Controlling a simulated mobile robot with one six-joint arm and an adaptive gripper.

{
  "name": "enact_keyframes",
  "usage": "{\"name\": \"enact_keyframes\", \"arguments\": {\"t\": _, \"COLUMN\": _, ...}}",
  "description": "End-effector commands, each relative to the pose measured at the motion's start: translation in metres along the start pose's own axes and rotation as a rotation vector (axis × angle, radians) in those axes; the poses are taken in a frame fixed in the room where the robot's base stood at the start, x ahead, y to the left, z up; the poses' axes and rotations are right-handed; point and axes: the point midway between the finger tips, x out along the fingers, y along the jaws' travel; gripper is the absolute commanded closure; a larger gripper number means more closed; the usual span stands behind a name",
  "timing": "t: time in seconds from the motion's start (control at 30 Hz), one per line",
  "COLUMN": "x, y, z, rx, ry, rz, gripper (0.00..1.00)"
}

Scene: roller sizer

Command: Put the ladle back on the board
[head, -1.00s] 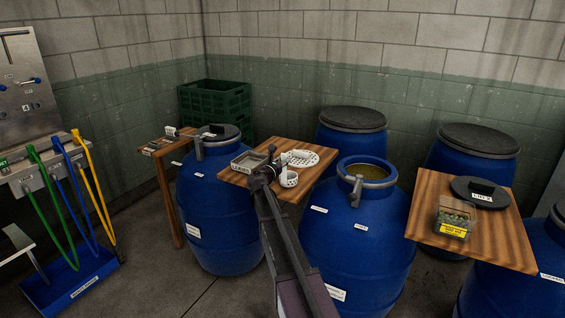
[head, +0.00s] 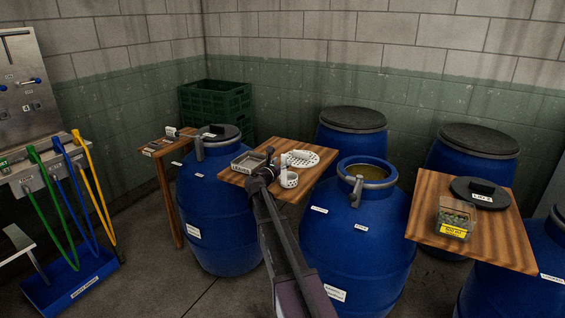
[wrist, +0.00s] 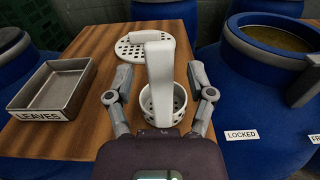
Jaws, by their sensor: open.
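The ladle (wrist: 178,106) is white, with a perforated round cup and an upright handle (wrist: 159,65). It stands on the wooden board (wrist: 86,112) between the two barrels. My gripper (wrist: 158,75) is open, one finger on each side of the ladle, with visible gaps; I see no grip on it. In the head view the ladle's cup (head: 289,181) shows just right of my gripper (head: 269,164). A white perforated disc (wrist: 130,48) lies on the board behind the ladle, partly hidden by the handle.
A metal tray labelled LEAVES (wrist: 52,88) sits left on the same board. An open blue barrel labelled LOCKED (wrist: 250,98) stands close on the right. Another board (head: 425,215) at the right bears a dark lid (head: 470,190) and a clear box (head: 455,217).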

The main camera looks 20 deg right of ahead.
Motion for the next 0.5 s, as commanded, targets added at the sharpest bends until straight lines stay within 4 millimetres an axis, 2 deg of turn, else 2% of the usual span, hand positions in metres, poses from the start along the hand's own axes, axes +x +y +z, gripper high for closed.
{"name": "enact_keyframes", "arguments": {"t": 0.5, "x": -0.083, "y": -0.001, "z": 0.000, "rx": 0.000, "ry": 0.000, "rz": 0.001, "gripper": 0.30}}
